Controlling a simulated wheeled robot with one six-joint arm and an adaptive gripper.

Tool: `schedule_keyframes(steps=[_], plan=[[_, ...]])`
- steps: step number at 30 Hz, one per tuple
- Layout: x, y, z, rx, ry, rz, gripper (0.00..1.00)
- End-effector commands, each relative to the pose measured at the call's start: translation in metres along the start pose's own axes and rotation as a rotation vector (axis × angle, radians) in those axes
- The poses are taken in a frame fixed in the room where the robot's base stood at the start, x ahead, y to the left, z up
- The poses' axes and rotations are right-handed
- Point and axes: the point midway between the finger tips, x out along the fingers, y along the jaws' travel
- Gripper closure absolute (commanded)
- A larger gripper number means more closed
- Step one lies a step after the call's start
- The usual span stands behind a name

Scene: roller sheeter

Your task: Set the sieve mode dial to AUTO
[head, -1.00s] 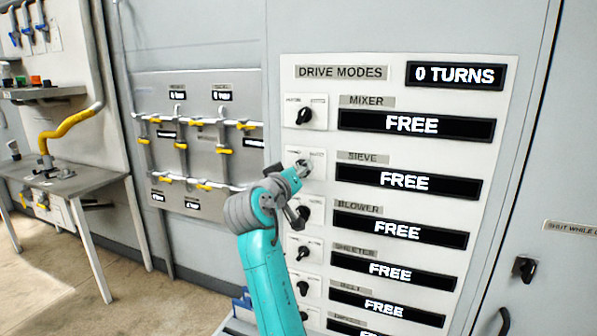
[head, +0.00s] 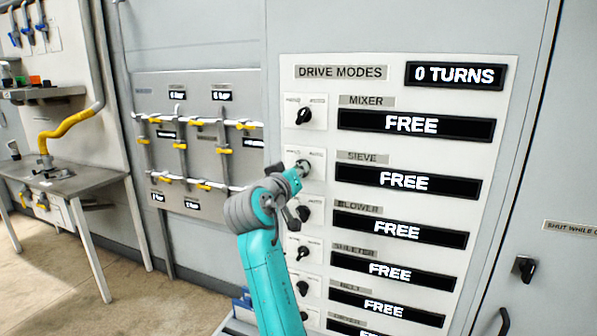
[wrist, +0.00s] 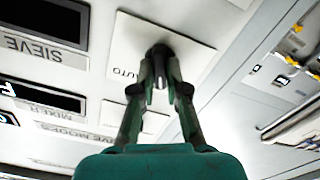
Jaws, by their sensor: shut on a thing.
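The sieve dial (wrist: 159,52) is a dark knob on a white plate, second from the top in the dial column. In the head view its plate (head: 318,157) shows beside the SIEVE label, and the knob is mostly hidden by my gripper (head: 303,167). The sieve display (head: 407,181) reads FREE. In the wrist view my gripper (wrist: 160,88) has its two fingers closed around the knob, seen upside down. The word AUTO (wrist: 126,72) shows on the plate to the left of the fingers. The knob's exact pointing direction cannot be told.
The mixer dial (head: 305,116) sits above and the blower dial (head: 304,213) just below, close to my wrist. The other drive displays also read FREE. A pipe panel with yellow handles (head: 182,146) is to the left, and a grey table (head: 75,183) stands farther left.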

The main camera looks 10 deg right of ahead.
Motion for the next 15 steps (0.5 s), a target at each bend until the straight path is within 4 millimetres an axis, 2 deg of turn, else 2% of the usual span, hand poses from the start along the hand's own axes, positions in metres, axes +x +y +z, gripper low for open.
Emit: schedule_keyframes(steps=[15], plan=[[-0.0002, 0.0004, 0.0004, 0.457, 0.0, -0.001, 1.0]])
